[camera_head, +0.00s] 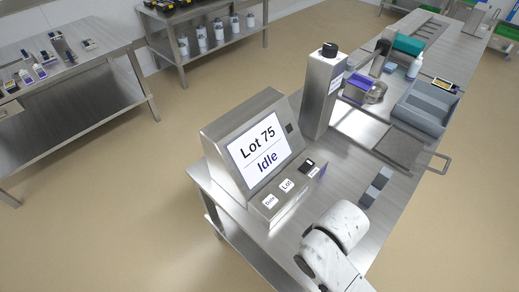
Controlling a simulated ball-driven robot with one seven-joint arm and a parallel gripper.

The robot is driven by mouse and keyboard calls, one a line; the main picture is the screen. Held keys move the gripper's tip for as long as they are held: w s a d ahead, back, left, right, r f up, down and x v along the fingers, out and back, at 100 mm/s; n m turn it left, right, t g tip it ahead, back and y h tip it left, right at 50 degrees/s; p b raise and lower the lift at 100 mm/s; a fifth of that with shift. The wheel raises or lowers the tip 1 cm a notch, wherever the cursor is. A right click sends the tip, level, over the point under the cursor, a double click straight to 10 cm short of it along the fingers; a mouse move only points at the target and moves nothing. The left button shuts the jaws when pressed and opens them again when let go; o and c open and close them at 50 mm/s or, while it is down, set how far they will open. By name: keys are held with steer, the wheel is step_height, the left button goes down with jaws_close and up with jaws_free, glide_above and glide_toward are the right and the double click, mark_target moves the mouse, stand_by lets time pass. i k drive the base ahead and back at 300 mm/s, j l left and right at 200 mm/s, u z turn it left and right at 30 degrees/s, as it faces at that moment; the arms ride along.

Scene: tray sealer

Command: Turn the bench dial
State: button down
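A steel machine with a slanted screen (258,151) stands on the steel bench (390,222); the screen reads "Lot 75" and "Idle". Its front ledge carries a "Date" label (269,201), a "Lot" label (287,185) and a small black part (307,164). A steel post (321,95) beside the screen has a round black knob (330,49) on top. I cannot tell for sure which of these is the dial. My white arm reaches over the bench at the lower right of the machine.
A flat plate with a loop handle (434,160) lies right of the post, before a grey tray (425,105). Other benches stand at left (75,85) and back (205,22), with open floor between.

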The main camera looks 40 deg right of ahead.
mark_target(330, 50)
steer(key=z, duration=1.4)
